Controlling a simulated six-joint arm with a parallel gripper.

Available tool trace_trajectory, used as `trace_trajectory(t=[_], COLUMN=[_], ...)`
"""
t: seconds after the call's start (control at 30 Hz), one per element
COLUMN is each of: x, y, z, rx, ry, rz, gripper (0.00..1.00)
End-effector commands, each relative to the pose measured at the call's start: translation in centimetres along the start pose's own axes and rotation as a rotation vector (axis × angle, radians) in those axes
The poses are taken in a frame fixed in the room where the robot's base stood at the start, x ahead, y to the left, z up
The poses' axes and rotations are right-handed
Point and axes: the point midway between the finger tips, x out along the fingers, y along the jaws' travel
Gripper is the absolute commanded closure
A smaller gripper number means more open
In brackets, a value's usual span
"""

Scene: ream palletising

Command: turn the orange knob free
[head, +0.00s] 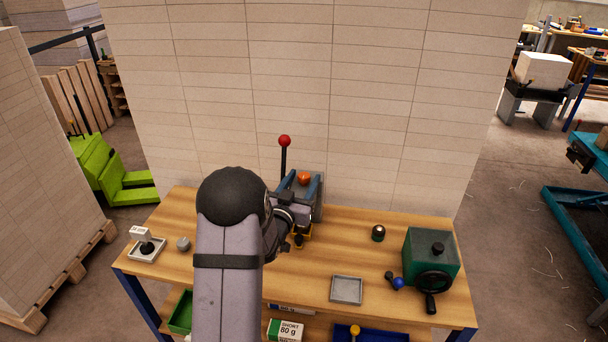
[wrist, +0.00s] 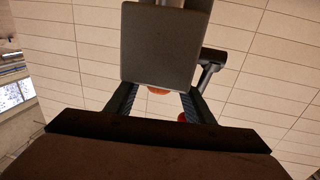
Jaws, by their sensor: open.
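The orange knob (head: 304,178) sits at the grey fixture at the back of the bench. My gripper (head: 303,181) is open, with one blue-grey finger on each side of the knob in the head view. Whether the fingers touch it I cannot tell. In the wrist view only a small part of the knob (wrist: 158,91) shows, between the two fingers (wrist: 160,96); a grey block hides the rest. My arm hides part of the fixture's lower front in the head view.
A black lever with a red ball (head: 284,141) stands just left of the knob. A green box with a handwheel (head: 432,258) is at the right. A grey tray (head: 346,290), a blue ball (head: 398,283) and a dark round knob (head: 378,233) lie on the wooden bench (head: 350,243).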

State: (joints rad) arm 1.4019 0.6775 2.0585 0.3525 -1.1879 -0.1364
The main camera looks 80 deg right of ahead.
Motion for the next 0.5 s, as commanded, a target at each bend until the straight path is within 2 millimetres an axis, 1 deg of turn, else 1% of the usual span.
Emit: trace_trajectory(t=[0.03, 0.2, 0.47, 0.5], x=[0.42, 1.12, 1.20, 1.19], y=[0.03, 0.04, 0.03, 0.03], z=[-0.10, -0.04, 0.05, 0.05], rx=[0.000, 0.000, -0.001, -0.001], ry=[-0.001, 0.000, 0.000, 0.000], rz=[0.000, 0.000, 0.000, 0.000], gripper=[0.52, 0.52, 0.52, 0.54])
